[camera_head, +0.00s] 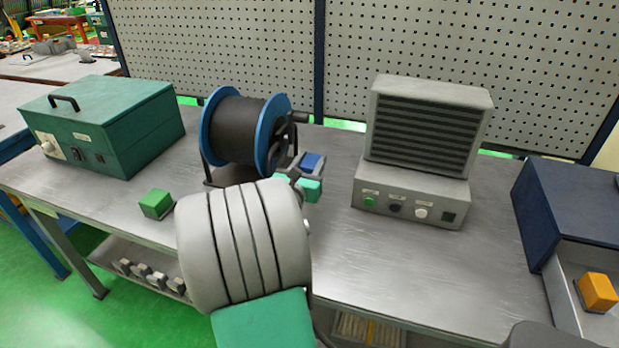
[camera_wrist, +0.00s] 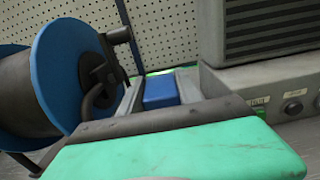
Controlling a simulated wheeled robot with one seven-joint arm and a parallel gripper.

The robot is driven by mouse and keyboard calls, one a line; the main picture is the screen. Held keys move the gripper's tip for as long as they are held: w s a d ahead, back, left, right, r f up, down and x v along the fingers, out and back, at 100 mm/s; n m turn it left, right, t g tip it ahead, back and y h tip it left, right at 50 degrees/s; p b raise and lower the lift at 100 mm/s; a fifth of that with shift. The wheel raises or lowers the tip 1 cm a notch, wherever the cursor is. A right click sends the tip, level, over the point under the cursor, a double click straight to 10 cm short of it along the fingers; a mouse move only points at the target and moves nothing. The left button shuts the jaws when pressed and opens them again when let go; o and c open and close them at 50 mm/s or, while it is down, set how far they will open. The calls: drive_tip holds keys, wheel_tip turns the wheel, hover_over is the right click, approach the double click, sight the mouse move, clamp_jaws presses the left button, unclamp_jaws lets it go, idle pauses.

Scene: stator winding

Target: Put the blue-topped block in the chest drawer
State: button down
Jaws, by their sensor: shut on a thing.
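The blue-topped block (camera_head: 312,161) is held between the fingers of my gripper (camera_head: 304,165), above the table beside the cable reel. In the wrist view the blue block (camera_wrist: 160,92) shows between the two grey fingers, behind the green gripper body. Its lower part is hidden. The dark blue chest (camera_head: 573,200) stands at the far right of the table. Its grey drawer (camera_head: 558,298) appears pulled out toward the front. An orange-topped block (camera_head: 598,292) sits in the drawer. My gripper is well to the left of the chest.
A black cable reel with blue flanges (camera_head: 245,130) stands close left of my gripper. A grey louvred unit with buttons (camera_head: 412,200) stands between my gripper and the chest. A green block (camera_head: 156,203) and a green case (camera_head: 110,130) are at left. The front table area (camera_head: 430,275) is clear.

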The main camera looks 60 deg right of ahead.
drive_tip(key=d+f, duration=0.2)
drive_tip(key=w+d+f+b, duration=0.1)
drive_tip(key=d+f, duration=0.1)
drive_tip(key=w+d+f, duration=0.1)
drive_tip(key=d+f, duration=0.1)
drive_tip(key=shift+d+f, duration=0.15)
drive_tip(key=shift+f, duration=0.15)
drive_tip(key=shift+f+b, duration=0.45)
drive_tip(key=shift+f, duration=1.05)
